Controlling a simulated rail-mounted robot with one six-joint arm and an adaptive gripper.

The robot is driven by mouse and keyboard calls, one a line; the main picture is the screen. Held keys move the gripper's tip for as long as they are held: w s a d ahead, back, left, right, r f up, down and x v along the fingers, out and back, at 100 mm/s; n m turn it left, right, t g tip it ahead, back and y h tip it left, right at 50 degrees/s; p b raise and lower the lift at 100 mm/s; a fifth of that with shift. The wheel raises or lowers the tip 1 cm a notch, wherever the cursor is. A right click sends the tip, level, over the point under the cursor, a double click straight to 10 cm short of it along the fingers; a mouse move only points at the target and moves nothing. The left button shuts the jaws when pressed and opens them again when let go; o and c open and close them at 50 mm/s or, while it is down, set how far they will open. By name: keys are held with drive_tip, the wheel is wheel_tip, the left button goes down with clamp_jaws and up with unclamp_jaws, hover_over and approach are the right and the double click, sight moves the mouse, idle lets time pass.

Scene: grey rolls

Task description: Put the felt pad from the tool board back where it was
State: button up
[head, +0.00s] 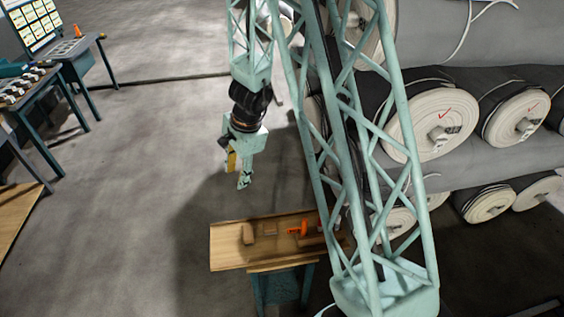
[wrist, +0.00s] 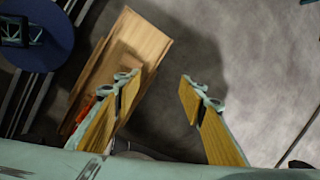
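The wooden tool board (head: 232,258) lies on a small stand at the lower middle of the head view. It holds a brown block (head: 248,234), a flat brown piece (head: 269,229) and an orange tool (head: 300,228). I cannot tell which, if any, is the felt pad. My gripper (head: 237,172) hangs above and behind the board, apart from it. In the wrist view my gripper (wrist: 160,79) is open, with yellow-faced fingers wide apart and nothing between them. The board (wrist: 150,38) shows there behind the left finger, which hides part of it.
Large grey rolls with pale round ends (head: 430,122) are stacked at the right. A desk (head: 84,52) with a screen and a bench (head: 28,88) with small parts stand at the left. A wooden surface (head: 14,208) lies at the left edge. Grey floor between is clear.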

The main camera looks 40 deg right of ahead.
drive_tip(key=s+a+r+n, duration=0.3)
drive_tip(key=s+a+r, duration=0.1)
drive_tip(key=r, duration=0.5)
drive_tip(key=s+a+r+n+t+y, duration=0.1)
drive_tip(key=s+a+r+n, duration=0.25)
drive_tip(key=r, duration=0.45)
drive_tip(key=s+a+r+n, duration=0.3)
drive_tip(key=s+a+r, duration=0.1)
drive_tip(key=r, duration=0.5)
drive_tip(key=s+d+r+n+h, duration=0.1)
drive_tip(key=s+r+n, duration=0.3)
drive_tip(key=s, duration=0.9)
drive_tip(key=s+d+r+n+h, duration=0.1)
drive_tip(key=s+r+n, duration=0.3)
drive_tip(key=s+r, duration=0.4)
drive_tip(key=shift+s+d+r+t, duration=0.3)
drive_tip(key=shift+s+d, duration=0.2)
drive_tip(key=shift+s, duration=2.45)
drive_tip(key=shift+d, duration=0.1)
